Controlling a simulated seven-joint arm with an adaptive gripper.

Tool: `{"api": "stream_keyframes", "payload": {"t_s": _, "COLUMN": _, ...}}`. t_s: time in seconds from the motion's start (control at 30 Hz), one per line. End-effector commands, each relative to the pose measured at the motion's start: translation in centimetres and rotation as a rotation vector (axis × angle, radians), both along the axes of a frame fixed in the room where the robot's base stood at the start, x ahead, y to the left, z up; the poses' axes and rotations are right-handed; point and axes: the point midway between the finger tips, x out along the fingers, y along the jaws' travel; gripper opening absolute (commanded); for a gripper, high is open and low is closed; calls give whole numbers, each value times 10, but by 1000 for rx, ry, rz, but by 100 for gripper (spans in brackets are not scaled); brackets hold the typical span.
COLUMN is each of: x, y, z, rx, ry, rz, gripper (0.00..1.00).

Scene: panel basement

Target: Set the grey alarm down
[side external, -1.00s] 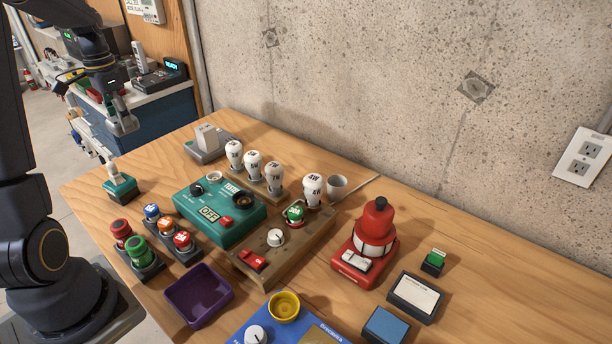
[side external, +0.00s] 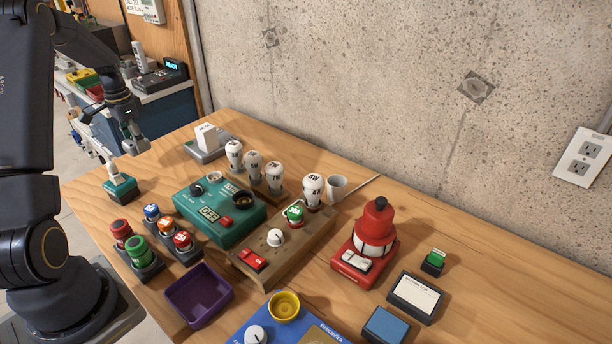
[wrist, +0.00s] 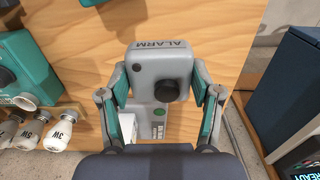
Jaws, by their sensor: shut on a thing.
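The grey alarm (wrist: 162,68), a block with a dark round knob and the word ALARM, is between the two fingers of my gripper (wrist: 162,88) in the wrist view. My gripper is shut on it. In the wrist view bare wood shows around the alarm. I cannot tell how high it is above the wood.
A grey base with a white block (side external: 206,137) stands right of my gripper. A teal-based switch (side external: 120,187) stands at the left edge. The teal box (side external: 220,212) and several white bulbs (side external: 253,165) are further right. The concrete wall (side external: 350,80) rises behind.

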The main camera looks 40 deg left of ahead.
Motion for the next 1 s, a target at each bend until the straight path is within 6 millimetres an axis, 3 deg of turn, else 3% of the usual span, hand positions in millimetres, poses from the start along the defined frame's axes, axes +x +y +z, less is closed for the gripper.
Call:
{"api": "stream_keyframes", "payload": {"t_s": 0.13, "x": 15, "y": 14, "z": -29, "rx": -4, "ry": 3, "rz": 0, "gripper": 25}}
{"api": "stream_keyframes", "payload": {"t_s": 0.43, "x": 28, "y": 27, "z": -49, "rx": -3, "ry": 2, "rz": 0, "gripper": 25}}
{"api": "stream_keyframes", "payload": {"t_s": 0.6, "x": 27, "y": 26, "z": -75, "rx": -5, "ry": 3, "rz": 0, "gripper": 25}}
{"api": "stream_keyframes", "payload": {"t_s": 1.0, "x": 27, "y": 26, "z": -81, "rx": -2, "ry": 2, "rz": 0, "gripper": 25}}
